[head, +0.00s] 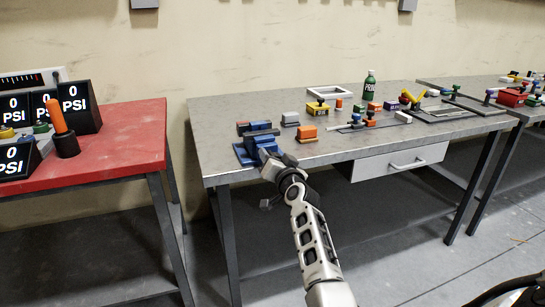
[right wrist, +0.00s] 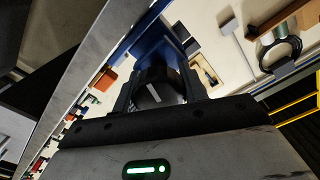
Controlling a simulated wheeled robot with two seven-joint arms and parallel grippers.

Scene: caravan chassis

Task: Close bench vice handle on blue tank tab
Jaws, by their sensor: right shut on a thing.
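The blue bench vice (head: 243,153) stands at the front left corner of the grey workbench. Blue surfaces of it (right wrist: 150,42) also show in the right wrist view, beyond the fingers. My right gripper (head: 270,153) is at the near side of the vice. It is shut on a dark round part with a pale stripe, the vice handle (right wrist: 160,92), which shows between the fingers in the right wrist view. The fingers and wrist hide much of the handle and jaws. I cannot tell the blue tank tab apart from the blue vice. My left gripper is not in view.
An orange block (head: 307,134) and a grey block (head: 290,119) sit right of the vice. A red table (head: 125,140) with PSI gauges is at the left, across a gap.

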